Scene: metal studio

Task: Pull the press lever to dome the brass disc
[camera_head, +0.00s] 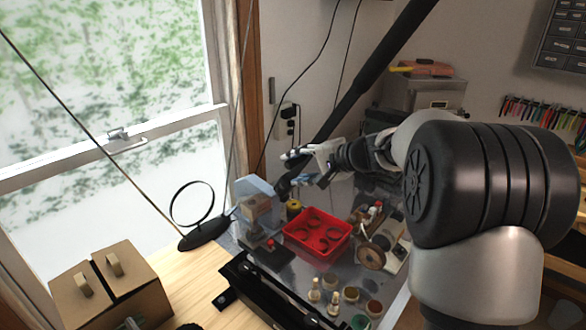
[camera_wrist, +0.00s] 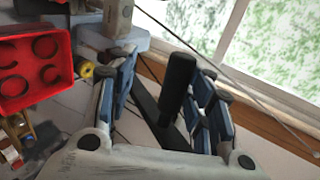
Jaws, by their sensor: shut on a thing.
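The press (camera_head: 256,207) is a blue-grey block at the back left of the metal bench, and part of it shows at the top of the wrist view (camera_wrist: 118,18). Its lever (camera_wrist: 178,88) has a black handle and stands between the two blue-padded fingers. My gripper (camera_wrist: 160,92) is shut on this lever. In the head view my gripper (camera_head: 298,176) is just right of the press's upper part, where its fingers mostly hide the lever. I cannot make out the brass disc in either view.
A red tray (camera_head: 343,244) with round recesses sits right of the press; a yellow roll (camera_head: 294,206) is behind it. Small tools and pots crowd the front.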

